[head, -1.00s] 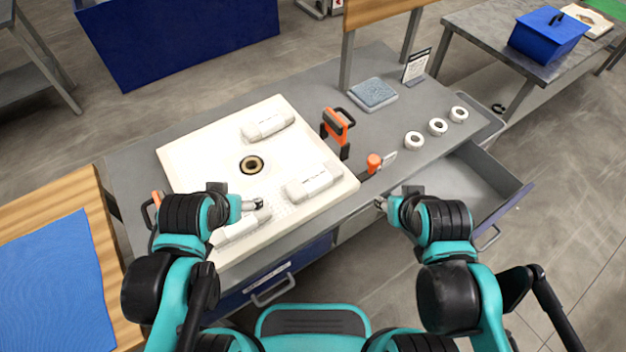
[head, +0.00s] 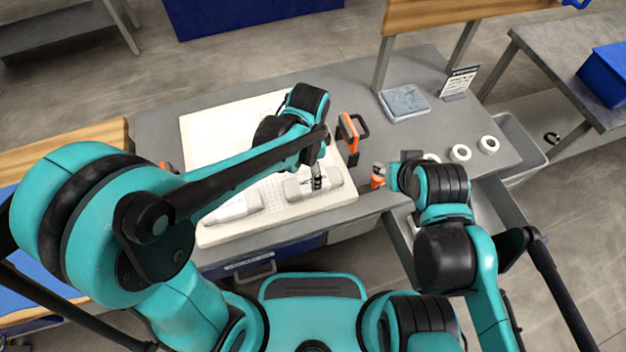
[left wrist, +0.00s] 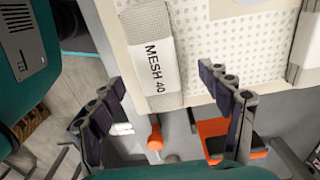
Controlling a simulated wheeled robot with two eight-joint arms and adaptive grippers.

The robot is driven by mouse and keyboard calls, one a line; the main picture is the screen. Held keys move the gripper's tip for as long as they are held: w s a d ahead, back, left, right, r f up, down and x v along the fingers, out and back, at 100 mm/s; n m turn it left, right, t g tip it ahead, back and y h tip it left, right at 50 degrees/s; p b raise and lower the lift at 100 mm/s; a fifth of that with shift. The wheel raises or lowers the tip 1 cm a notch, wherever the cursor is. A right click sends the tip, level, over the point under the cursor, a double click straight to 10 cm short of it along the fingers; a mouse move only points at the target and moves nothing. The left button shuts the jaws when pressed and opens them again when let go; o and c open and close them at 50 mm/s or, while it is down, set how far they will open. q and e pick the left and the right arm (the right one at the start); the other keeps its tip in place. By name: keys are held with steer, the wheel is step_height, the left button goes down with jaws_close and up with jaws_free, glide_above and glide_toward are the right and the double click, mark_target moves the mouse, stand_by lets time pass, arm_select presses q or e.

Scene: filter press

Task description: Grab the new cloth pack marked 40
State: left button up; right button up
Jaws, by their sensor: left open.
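A white cloth pack printed "MESH 40" (left wrist: 157,62) lies on the perforated white filter plate (left wrist: 262,50) in the left wrist view. In the head view this pack (head: 328,188) lies near the plate's right front corner. My left gripper (head: 317,182) hangs just above it, pointing down. In the left wrist view the fingers (left wrist: 162,85) are spread wide with the pack's near end between and beyond them, with nothing gripped. A second pack (head: 232,208) lies at the front left of the plate. My right gripper (head: 386,172) is beside the orange-handled tool; its fingers are unclear.
An orange-handled tool (head: 376,180) and an orange and black clamp-like item (head: 347,135) stand right of the plate. White rolls (head: 460,153), a grey-blue pad (head: 404,102) and a small sign (head: 458,83) are farther right. An open drawer is at the front right.

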mark_target(297, 188)
arm_select(q)
steer(key=f+b, duration=0.1)
steer(key=f, duration=0.1)
steer(key=f+b, duration=0.1)
steer(key=f, duration=0.1)
steer(key=d+f, duration=0.1)
steer(key=f, duration=0.1)
steer(key=shift+s+b, duration=0.25)
steer(key=shift+b, duration=0.15)
steer(key=c, duration=1.3)
